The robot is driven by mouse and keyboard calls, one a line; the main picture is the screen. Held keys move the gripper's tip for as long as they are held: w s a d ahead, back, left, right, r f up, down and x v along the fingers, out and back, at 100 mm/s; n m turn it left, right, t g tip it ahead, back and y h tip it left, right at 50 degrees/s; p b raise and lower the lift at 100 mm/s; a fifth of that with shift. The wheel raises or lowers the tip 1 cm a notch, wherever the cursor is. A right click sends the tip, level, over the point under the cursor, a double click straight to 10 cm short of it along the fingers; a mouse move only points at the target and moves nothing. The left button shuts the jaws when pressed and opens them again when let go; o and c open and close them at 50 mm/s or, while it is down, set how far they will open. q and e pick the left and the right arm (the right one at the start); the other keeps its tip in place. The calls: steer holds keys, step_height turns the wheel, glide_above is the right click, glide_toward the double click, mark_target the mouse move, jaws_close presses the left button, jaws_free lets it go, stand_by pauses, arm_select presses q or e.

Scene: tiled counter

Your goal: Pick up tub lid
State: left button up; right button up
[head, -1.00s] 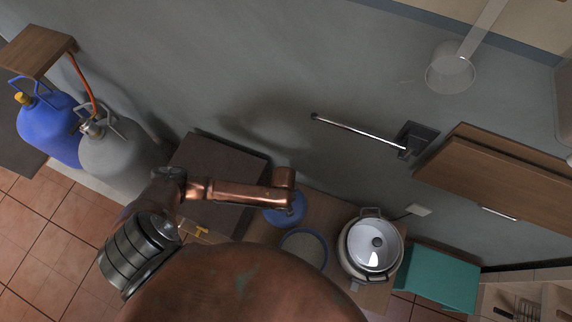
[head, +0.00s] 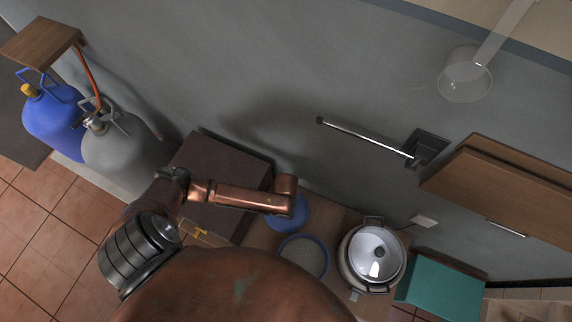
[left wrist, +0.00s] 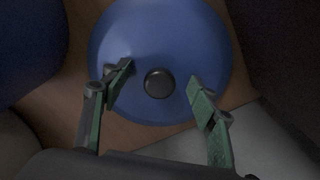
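The tub lid is a round blue disc with a dark knob. It fills the upper middle of the left wrist view (left wrist: 165,30) and is partly covered by my arm in the head view (head: 290,222). My left gripper (left wrist: 160,75) is open over the lid, with one green-grey finger on each side of the knob and gaps to it. In the head view its fingers are hidden under the copper arm. The blue-rimmed tub (head: 325,252) stands just right of the lid in the head view. My right gripper is not in view.
A lidded steel pot (head: 374,254) and a teal box (head: 442,292) stand farther right. A dark brown box (head: 222,165) is left of the lid. Blue (head: 52,118) and grey (head: 120,150) gas cylinders stand at far left. A metal wall bar (head: 365,137) projects above the counter.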

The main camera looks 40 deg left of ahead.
arm_select(q)
steer(key=shift+s+f, duration=0.15)
jaws_close()
stand_by(0.4)
